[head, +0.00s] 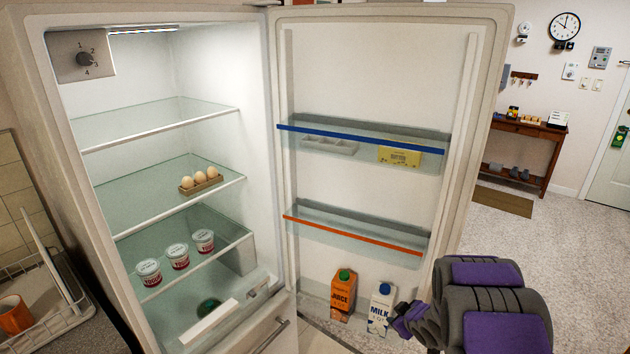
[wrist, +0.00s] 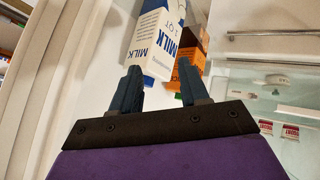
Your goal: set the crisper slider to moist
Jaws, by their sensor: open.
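The crisper drawer (head: 212,322) is at the bottom of the open fridge, clear-fronted with a pale strip; a dark green round thing (head: 208,307) shows in it. A small grey piece (head: 259,288) at the right of its upper edge looks like the slider; its setting and any lettering are too small to read. My gripper (head: 397,325) is in front of the open door's lower part, right of the drawer and apart from it. In the wrist view my gripper (wrist: 159,68) has two dark fingers spread, with nothing held; the milk carton (wrist: 155,42) shows beyond them.
An orange juice carton (head: 342,295) and the milk carton (head: 381,307) stand in the door's bottom, close to my gripper. Yogurt cups (head: 177,256) and eggs (head: 200,180) sit on shelves. The fridge door (head: 380,60) stands open on the right. A dish rack (head: 50,305) is at left.

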